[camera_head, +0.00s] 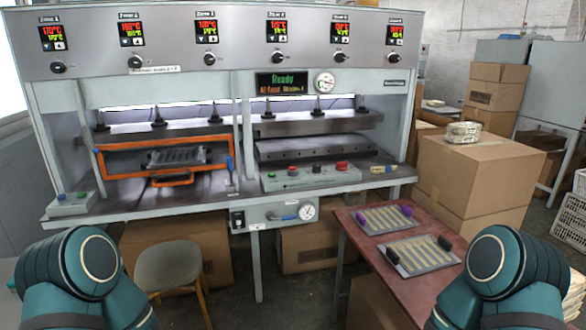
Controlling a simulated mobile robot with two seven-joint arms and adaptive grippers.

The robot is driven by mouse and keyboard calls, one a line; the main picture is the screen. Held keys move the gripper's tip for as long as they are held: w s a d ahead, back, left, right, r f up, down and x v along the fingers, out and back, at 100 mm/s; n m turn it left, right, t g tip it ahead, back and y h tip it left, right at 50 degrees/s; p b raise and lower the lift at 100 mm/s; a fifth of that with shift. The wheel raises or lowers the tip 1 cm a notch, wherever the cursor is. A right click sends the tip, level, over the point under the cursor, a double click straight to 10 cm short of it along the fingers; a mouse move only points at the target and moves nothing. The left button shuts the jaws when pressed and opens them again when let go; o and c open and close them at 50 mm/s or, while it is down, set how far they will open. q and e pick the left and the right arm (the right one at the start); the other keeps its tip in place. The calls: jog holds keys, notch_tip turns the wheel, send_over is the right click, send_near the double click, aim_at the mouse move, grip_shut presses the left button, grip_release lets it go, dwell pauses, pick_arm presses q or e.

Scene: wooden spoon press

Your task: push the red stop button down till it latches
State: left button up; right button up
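The red button (341,166) sits at the right end of the grey control box (310,180) on the front of the press bench, below the right press opening. It looks wide and low; its height is too small to judge. A smaller red button (292,171) and a dark button (316,169) sit to its left on the same box. Only upper links of my two arms show, at the bottom left and bottom right corners, well apart from the press. Neither gripper is in view.
A red-brown table (358,250) with two trays of wooden pieces stands in front right. A stool (168,265) stands in front left. Cardboard boxes (478,170) are stacked at right. A display reads "Ready".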

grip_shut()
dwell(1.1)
